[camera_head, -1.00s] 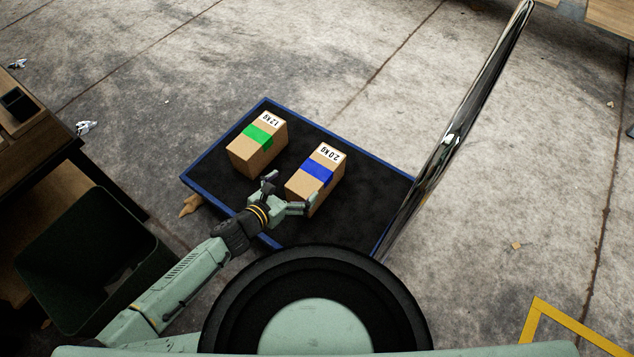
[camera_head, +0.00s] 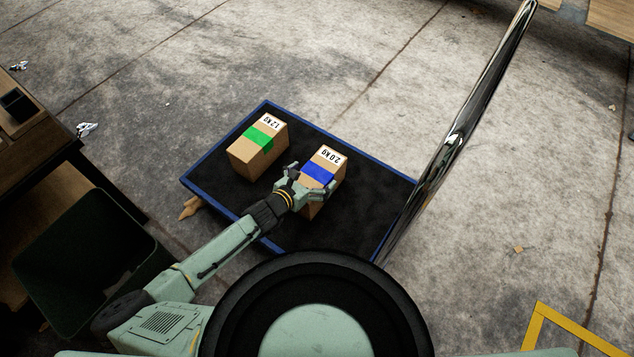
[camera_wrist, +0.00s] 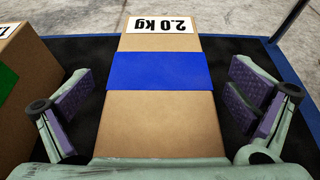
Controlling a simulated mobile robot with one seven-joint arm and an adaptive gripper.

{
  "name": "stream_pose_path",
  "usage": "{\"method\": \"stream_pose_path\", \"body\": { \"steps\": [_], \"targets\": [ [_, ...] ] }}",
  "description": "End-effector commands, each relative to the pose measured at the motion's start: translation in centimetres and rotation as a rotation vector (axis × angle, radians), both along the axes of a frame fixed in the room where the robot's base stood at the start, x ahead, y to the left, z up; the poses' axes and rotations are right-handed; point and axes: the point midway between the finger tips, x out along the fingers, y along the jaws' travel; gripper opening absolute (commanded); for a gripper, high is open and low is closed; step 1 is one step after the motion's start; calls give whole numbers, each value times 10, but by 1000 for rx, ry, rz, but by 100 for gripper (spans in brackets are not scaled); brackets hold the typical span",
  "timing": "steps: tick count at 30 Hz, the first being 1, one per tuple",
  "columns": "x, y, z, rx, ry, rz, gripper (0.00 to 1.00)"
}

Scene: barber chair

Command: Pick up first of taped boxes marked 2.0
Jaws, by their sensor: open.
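The box with blue tape marked 2.0 kg (camera_head: 324,170) stands on the blue-edged black platform (camera_head: 388,205). In the wrist view the box (camera_wrist: 160,100) fills the middle, with its label at the far end. My gripper (camera_head: 311,181) is open at the near part of this box. In the wrist view its fingers stand on either side of the box (camera_wrist: 165,105), with gaps between pads and cardboard. A second box with green tape marked 1.2 kg (camera_head: 257,145) stands to the left, apart from it.
A shiny metal pole (camera_head: 455,135) rises at the platform's right side. A dark green bin (camera_head: 85,265) and a wooden table (camera_head: 40,150) are at the left. The platform's right part is bare.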

Motion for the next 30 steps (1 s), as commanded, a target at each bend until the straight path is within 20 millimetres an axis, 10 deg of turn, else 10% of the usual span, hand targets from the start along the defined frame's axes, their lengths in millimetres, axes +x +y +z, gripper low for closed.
{"method": "stream_pose_path", "body": {
  "steps": [30],
  "targets": [
    [-1,0,0,0,0,-1,43]
  ]
}}
